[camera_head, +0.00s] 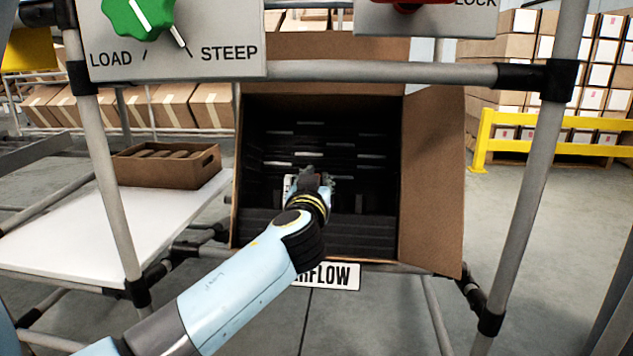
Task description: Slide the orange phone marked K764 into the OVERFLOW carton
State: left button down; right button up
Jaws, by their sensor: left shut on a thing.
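The OVERFLOW carton (433,190) is a tilted brown box in the middle, its open mouth facing me and its right flap swung out. Its dark inside has black ribs or slots with several pale edges. A white label (340,277) below it shows "RFLOW", the rest covered by my arm. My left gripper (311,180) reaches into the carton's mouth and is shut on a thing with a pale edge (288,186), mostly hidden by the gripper. I cannot make out an orange face or the K764 mark. My right gripper is not in view.
A grey pipe frame (380,72) surrounds the carton, with a bar across its top. A LOAD/STEEP panel with a green knob (138,14) hangs upper left. A brown tray (165,166) stands on a white shelf (85,225). A yellow rail (560,125) is at right.

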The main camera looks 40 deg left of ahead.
pick_arm(q)
jog(key=c, duration=1.2)
grip_release()
jog(key=s+d+r+p, duration=0.2)
jog(key=s+d+r, duration=0.2)
jog(key=s, duration=0.3)
jog(key=shift+f, duration=0.1)
